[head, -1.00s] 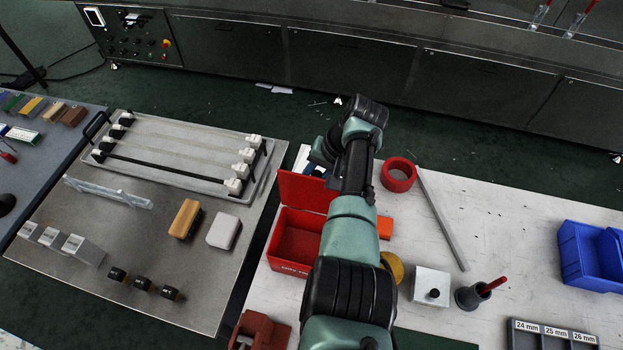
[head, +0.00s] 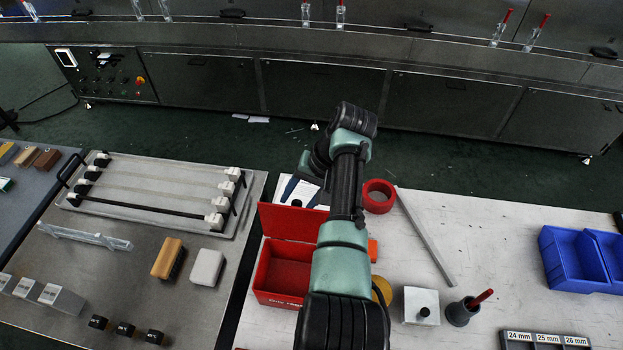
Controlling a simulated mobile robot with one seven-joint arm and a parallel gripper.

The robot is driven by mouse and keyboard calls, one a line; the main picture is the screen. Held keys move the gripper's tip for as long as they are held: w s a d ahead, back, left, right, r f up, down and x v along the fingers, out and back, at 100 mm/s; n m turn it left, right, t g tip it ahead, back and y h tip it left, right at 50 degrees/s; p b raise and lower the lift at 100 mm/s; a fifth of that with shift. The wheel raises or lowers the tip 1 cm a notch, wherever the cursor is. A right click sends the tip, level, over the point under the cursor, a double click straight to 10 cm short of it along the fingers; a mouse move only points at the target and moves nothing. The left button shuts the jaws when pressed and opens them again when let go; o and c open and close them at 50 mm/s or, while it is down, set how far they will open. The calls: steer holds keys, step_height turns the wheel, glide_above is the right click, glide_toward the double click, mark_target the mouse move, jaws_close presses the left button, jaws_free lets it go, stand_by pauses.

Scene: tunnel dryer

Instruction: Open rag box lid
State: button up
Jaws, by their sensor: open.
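The red rag box (head: 280,297) stands on the white table, left of my arm, with white lettering on its front. Its red lid (head: 288,221) stands raised along the back edge, so the box is open and its inside shows. My arm covers the right part of the box and the lid's right end. My arm reaches over the table past the box, and its wrist bends down beyond the lid.
A red tape ring (head: 378,196), a grey bar (head: 425,238), a white block (head: 420,306) and a dark pot (head: 461,311) lie right of my arm. Blue bins (head: 572,258) stand farther right. A steel table (head: 200,320) with a rack (head: 140,205) is at left.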

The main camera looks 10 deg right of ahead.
steer(key=v, duration=0.8)
steer(key=shift+b, duration=0.45)
